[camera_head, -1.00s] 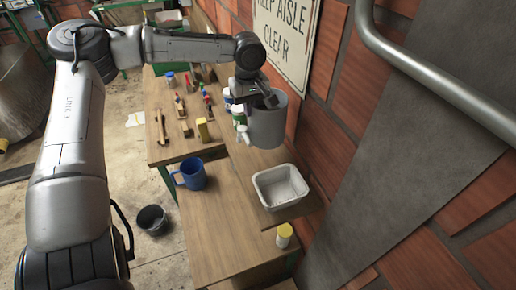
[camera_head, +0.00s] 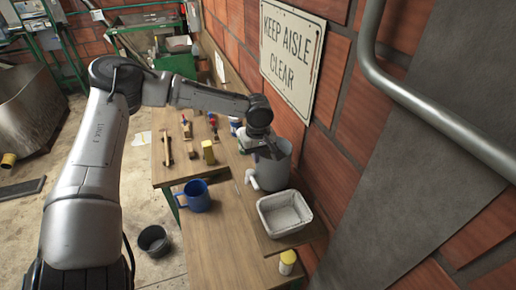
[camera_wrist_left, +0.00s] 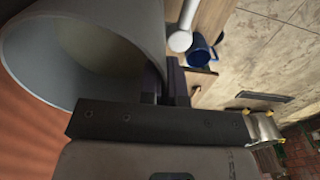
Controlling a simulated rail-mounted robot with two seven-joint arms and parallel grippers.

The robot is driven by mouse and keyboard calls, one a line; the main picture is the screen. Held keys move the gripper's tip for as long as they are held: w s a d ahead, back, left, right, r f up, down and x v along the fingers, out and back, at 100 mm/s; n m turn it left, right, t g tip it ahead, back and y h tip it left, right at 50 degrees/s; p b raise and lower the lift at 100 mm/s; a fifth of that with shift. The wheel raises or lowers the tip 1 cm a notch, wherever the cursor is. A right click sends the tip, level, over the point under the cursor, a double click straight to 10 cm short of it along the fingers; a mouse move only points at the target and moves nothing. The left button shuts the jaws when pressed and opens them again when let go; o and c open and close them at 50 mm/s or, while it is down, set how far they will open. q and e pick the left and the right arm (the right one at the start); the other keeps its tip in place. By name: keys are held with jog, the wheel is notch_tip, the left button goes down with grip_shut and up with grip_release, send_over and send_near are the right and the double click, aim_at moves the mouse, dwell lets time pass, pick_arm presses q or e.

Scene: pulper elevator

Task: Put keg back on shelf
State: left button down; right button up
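The keg is a grey, open-topped cylinder (camera_head: 272,172) near the brick wall, just behind the white basin. My left gripper (camera_head: 266,150) is at its upper rim. In the left wrist view the keg's wall (camera_wrist_left: 148,35) runs down to the dark fingers (camera_wrist_left: 168,85), which appear closed on it. The keg looks upright, at or just above the raised wooden shelf (camera_head: 310,232) along the wall. Its base is partly hidden, so I cannot tell whether it touches. My right gripper is not in view.
The white basin (camera_head: 285,213) stands close in front of the keg, with a yellow-lidded jar (camera_head: 287,262) nearer. A blue mug (camera_head: 195,195) is to the left. A white object (camera_wrist_left: 182,40) is close beside the fingers. Brushes and a yellow block (camera_head: 208,152) lie behind.

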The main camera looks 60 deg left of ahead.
pick_arm(q)
jog(key=shift+w+f, duration=0.15)
jog(key=shift+f, duration=0.7)
jog(key=c, duration=1.3)
grip_release()
